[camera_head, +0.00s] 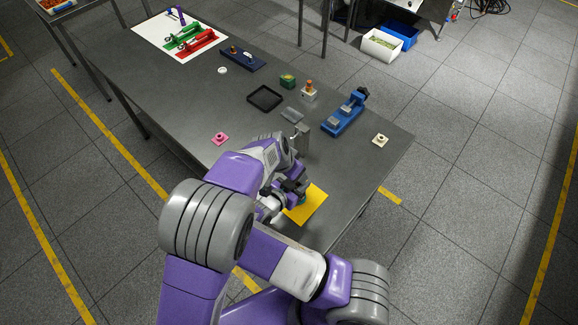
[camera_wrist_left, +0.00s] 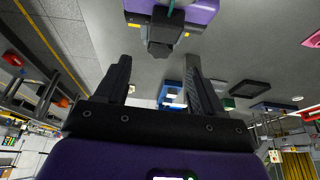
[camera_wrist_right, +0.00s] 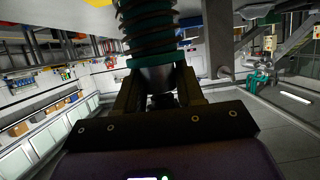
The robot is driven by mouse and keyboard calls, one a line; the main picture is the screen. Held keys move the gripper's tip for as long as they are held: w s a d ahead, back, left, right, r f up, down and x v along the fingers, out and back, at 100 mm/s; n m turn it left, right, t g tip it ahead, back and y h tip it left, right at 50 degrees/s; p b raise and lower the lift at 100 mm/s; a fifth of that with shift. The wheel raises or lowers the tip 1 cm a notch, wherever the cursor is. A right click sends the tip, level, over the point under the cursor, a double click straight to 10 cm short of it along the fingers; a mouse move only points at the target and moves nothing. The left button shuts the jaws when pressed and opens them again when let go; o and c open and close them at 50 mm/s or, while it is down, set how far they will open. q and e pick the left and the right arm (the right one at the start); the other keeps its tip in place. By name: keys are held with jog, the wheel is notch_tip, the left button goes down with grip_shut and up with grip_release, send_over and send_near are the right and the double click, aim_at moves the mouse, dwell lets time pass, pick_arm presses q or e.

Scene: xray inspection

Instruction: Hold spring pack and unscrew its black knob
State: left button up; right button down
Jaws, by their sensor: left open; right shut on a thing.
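The spring pack (camera_wrist_right: 150,28), with dark teal coils, shows in the right wrist view. Below the coils is a dark tapered part, and my right gripper (camera_wrist_right: 157,98) is shut around it. In the head view a small teal part of the pack (camera_head: 302,199) shows over a yellow mat, mostly hidden by my arms. I cannot make out the black knob clearly. My left gripper (camera_wrist_left: 160,78) is open and empty in its wrist view. Beyond its fingertips is a dark piece on a purple body, which looks like my right gripper.
The yellow mat (camera_head: 314,206) lies near the table's front edge. The table's right corner is mostly clear.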

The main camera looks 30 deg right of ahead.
pick_arm(q)
jog(key=x, duration=0.7)
pick_arm(e)
jog(key=shift+s+f, duration=0.1)
jog(key=shift+f, duration=0.15)
pick_arm(q)
jog(key=shift+r, duration=0.1)
jog(key=c, duration=1.2)
jog(key=n, duration=0.2)
jog(key=n+t+y, duration=0.1)
jog(key=n, duration=0.1)
jog(key=shift+s+d+n+t, duration=0.1)
jog(key=shift+s+n+t, duration=0.15)
jog(key=shift+n+t, duration=0.05)
jog(key=o, duration=1)
jog(key=shift+o, duration=0.9)
jog(key=shift+w, duration=0.1)
jog(key=shift+a, duration=0.25)
